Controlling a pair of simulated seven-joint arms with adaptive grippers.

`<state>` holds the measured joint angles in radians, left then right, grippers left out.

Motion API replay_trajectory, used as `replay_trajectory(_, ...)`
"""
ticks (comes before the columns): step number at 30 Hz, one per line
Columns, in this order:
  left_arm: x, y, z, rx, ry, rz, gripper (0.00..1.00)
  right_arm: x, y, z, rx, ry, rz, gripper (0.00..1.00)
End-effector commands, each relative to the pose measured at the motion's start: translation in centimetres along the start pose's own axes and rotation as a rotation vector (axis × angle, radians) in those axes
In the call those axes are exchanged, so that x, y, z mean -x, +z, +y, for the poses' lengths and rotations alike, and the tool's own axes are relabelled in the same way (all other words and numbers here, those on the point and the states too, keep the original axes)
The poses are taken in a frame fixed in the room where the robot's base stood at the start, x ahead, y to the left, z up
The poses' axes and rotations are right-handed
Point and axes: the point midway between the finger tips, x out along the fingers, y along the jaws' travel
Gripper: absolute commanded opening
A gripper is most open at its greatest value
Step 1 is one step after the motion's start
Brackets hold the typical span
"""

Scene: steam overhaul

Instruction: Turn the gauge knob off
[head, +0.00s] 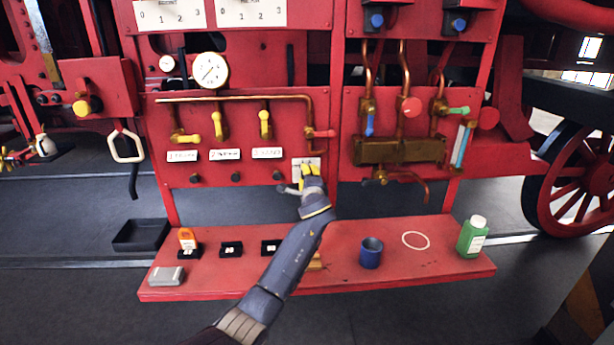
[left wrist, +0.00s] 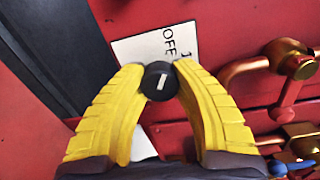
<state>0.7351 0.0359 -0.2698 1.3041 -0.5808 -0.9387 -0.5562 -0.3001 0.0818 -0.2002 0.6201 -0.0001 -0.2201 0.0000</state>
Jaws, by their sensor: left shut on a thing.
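The gauge knob (left wrist: 161,82) is a small round black knob with a white pointer line, seen in the left wrist view. It sits on a white label plate (left wrist: 150,47) printed with OFF and a 1, part of the print being cut off. My left gripper (left wrist: 160,74) has its yellow fingers on both sides of the knob, shut on it. In the head view, my left gripper (head: 312,178) is at the red panel, in front of the white plate (head: 300,164), and hides the knob. My right gripper is not in view.
A round gauge (head: 210,70) and yellow valve handles (head: 264,124) are on the panel to the left. A copper pipe (left wrist: 245,68) runs close to the left gripper.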

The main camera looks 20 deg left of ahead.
Motion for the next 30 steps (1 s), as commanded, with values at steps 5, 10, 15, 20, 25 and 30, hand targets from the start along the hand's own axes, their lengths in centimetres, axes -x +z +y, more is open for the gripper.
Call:
replay_trajectory(5, 0.1, -0.3, 0.1, 0.005, 0.001, 0.006, 0.00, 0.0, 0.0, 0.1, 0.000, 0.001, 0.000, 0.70)
replay_trajectory(10, 0.1, -0.4, 0.1, 0.004, 0.001, 0.007, 0.33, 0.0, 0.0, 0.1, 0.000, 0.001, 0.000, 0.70)
replay_trajectory(15, 0.1, -0.2, 0.0, 0.003, 0.000, 0.004, 0.52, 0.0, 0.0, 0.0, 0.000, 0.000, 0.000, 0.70)
replay_trajectory(20, 0.1, -0.1, 0.0, 0.002, 0.000, 0.003, 0.59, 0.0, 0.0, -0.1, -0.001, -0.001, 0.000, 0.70)
replay_trajectory(25, 0.1, -0.1, 0.0, 0.002, 0.000, 0.002, 0.59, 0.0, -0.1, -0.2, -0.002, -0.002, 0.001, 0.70)
replay_trajectory(30, 1.1, -0.2, 0.1, 0.002, 0.000, 0.003, 0.59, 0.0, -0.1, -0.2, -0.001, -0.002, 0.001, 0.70)
